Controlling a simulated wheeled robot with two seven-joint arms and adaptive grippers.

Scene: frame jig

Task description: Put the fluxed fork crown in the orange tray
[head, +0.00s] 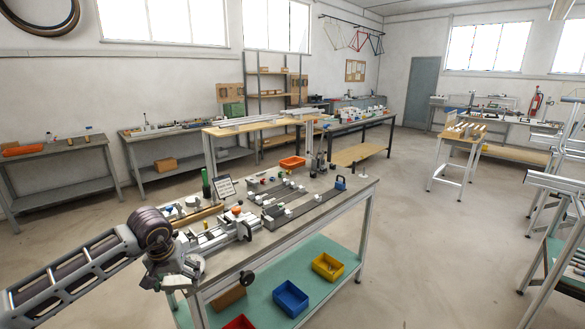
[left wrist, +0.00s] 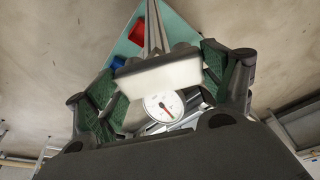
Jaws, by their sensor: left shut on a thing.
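My left gripper (head: 178,281) hangs off the near left edge of the workbench in the head view. The orange tray (head: 291,163) sits at the far side of the workbench, well apart from the gripper. My right gripper is not in view.
The workbench (head: 322,205) carries a clamp fixture (head: 222,235), rails, a dark green bottle (head: 206,183) and a small sign (head: 225,187). A blue bin (head: 290,298) and a yellow bin (head: 327,266) are on the lower shelf. A round dial (left wrist: 163,106) shows behind the held piece.

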